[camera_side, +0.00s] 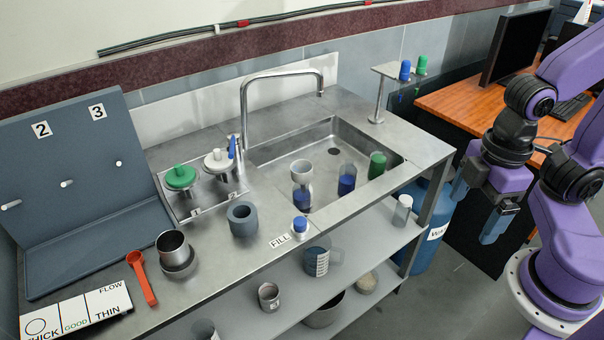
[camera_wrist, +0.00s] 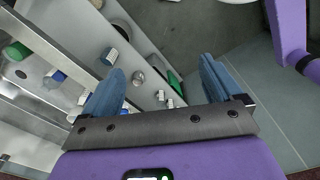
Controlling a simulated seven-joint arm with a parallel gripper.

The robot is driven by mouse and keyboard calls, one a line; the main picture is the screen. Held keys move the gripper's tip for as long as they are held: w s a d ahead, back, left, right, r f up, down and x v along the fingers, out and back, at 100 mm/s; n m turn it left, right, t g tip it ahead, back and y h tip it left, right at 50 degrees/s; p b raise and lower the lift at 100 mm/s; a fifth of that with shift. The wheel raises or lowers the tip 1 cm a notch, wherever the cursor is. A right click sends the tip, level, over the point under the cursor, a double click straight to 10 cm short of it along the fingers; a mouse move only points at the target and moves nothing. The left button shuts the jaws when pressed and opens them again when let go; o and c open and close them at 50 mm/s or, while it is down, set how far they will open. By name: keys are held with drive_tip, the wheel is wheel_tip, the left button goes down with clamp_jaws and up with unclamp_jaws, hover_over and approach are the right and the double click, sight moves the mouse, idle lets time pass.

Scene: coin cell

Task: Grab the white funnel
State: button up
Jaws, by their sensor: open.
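The white funnel (camera_side: 302,170) sits upright on top of a clear container with dark blue contents (camera_side: 301,198), in the sink in the side view. My gripper (camera_side: 477,210) is open and empty. It hangs beyond the right end of the counter, to the right of the funnel and well apart from it. In the wrist view my gripper's two blue fingers (camera_wrist: 161,72) are spread with nothing held between them. I cannot make out the funnel in the wrist view.
A blue container (camera_side: 347,180) and a green one (camera_side: 377,165) stand right of the funnel. The tall faucet (camera_side: 282,78) arches behind it. A small raised stand (camera_side: 380,95) holds blue and green caps. A blue-capped bottle (camera_side: 300,228) stands at the counter's front edge.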

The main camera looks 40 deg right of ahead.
drive_tip(key=w+a+n+t+h, duration=0.1)
drive_tip(key=w+a+n+h, duration=0.1)
drive_tip(key=w+a, duration=0.45)
drive_tip(key=w+a+n+h, duration=0.1)
drive_tip(key=w+a+h, duration=0.15)
drive_tip(key=w, duration=0.65)
drive_tip(key=w+a+n+t+h, duration=0.1)
drive_tip(key=w+a+n, duration=0.1)
drive_tip(key=w+a, duration=0.45)
drive_tip(key=w+a+f+n+h, duration=0.25)
drive_tip(key=w+f+h, duration=0.2)
drive_tip(key=w, duration=0.65)
drive_tip(key=h, duration=0.4)
approach(293, 174)
drive_tip(key=shift+n+t, duration=0.3)
drive_tip(key=shift+n, duration=0.05)
drive_tip(key=x, duration=0.9)
drive_tip(key=shift+s+d+f, duration=0.15)
drive_tip(key=shift+d, duration=0.25)
drive_tip(key=shift+x, duration=2.55)
drive_tip(key=shift+s+f, duration=0.15)
drive_tip(key=shift+s, duration=0.05)
drive_tip(key=c, duration=1)
